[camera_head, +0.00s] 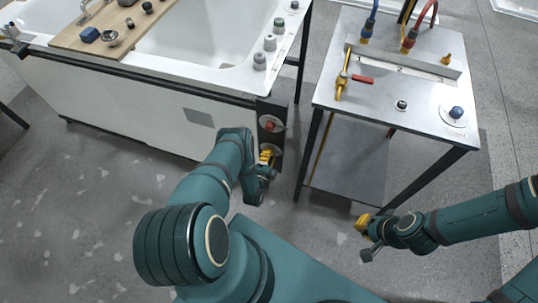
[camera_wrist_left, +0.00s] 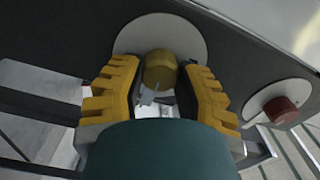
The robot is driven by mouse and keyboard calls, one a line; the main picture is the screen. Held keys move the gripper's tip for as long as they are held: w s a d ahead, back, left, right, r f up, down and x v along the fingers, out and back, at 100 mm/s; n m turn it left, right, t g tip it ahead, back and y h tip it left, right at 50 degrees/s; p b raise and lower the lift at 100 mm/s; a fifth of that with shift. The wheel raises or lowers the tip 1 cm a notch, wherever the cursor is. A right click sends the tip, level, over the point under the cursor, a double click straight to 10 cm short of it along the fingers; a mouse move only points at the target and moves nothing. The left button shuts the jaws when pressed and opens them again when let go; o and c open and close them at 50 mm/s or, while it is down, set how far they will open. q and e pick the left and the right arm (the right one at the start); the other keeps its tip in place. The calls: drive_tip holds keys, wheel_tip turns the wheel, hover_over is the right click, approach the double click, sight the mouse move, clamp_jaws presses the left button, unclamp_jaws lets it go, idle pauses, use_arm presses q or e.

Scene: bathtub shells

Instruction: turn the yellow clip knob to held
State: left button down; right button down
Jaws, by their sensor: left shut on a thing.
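The yellow clip knob (camera_wrist_left: 160,70) sits on a round pale plate (camera_wrist_left: 185,38) on the dark end panel of the tub frame. In the left wrist view it is between the two yellow fingers of my left gripper (camera_wrist_left: 160,90), which is shut on it. A small grey pointer shows just below the knob. In the head view my left gripper (camera_head: 268,157) is at the panel and hides the yellow knob. My right gripper (camera_head: 366,238) hangs low over the floor, away from the panel; its finger opening is unclear.
A red knob (camera_wrist_left: 280,110) on its own plate is close beside the yellow one. The white bathtub (camera_head: 210,40) stands at the left. A metal table (camera_head: 400,115) with hoses and valves stands at the right, with a floor gap between.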

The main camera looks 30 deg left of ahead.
sight(272, 136)
use_arm(q)
drive_tip(key=shift+w+d+r, duration=0.1)
drive_tip(key=shift+w, duration=0.1)
drive_tip(key=c, duration=0.6)
unclamp_jaws()
drive_tip(key=shift+o, duration=0.2)
drive_tip(key=shift+s, duration=0.1)
wheel_tip(272, 136, up, 10)
